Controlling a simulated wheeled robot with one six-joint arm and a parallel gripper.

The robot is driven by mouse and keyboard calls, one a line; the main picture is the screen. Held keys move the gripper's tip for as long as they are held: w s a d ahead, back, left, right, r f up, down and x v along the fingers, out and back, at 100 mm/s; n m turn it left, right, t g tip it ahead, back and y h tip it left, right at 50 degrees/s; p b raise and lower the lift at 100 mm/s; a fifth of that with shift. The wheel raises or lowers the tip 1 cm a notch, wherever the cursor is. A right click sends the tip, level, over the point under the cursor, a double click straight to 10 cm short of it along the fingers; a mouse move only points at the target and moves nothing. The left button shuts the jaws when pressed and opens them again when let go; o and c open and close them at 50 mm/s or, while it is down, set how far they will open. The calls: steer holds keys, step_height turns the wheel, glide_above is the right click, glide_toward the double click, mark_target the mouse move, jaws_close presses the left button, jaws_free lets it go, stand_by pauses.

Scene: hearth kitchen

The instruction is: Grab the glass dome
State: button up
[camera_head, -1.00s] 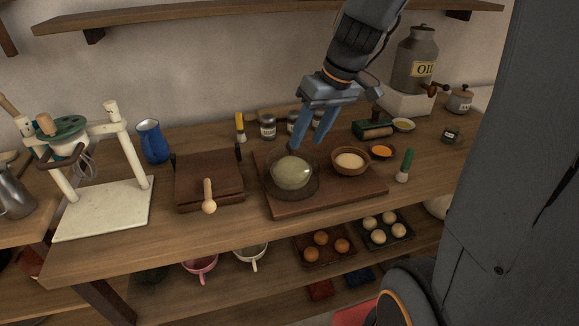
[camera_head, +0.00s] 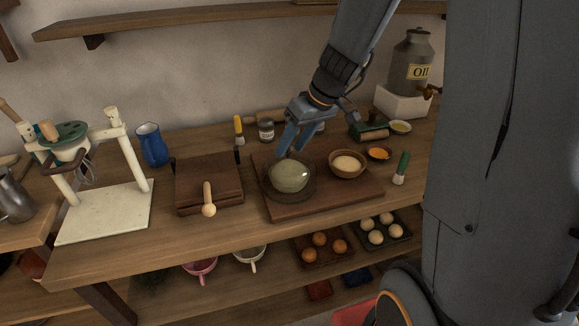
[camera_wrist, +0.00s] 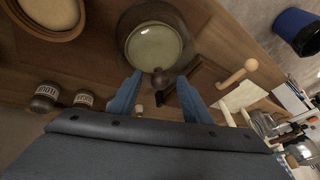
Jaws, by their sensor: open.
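The glass dome (camera_head: 290,176) is a pale, greenish see-through cover on a dark round base, on the wooden board (camera_head: 335,203). In the wrist view the dome (camera_wrist: 154,46) lies at top centre, with a dark round knob (camera_wrist: 160,78) at its near edge, between the fingertips in the picture. My gripper (camera_head: 293,155) is open, just above and behind the dome in the head view. In the wrist view my gripper's (camera_wrist: 160,92) two blue fingers are spread and empty. I cannot tell whether they touch the dome.
A bowl of pale grains (camera_head: 347,163) stands close right of the dome. Jars (camera_head: 267,130) stand behind; a green-handled brush (camera_head: 401,168) is at right.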

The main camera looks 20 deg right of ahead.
jaws_close()
stand_by(0.4)
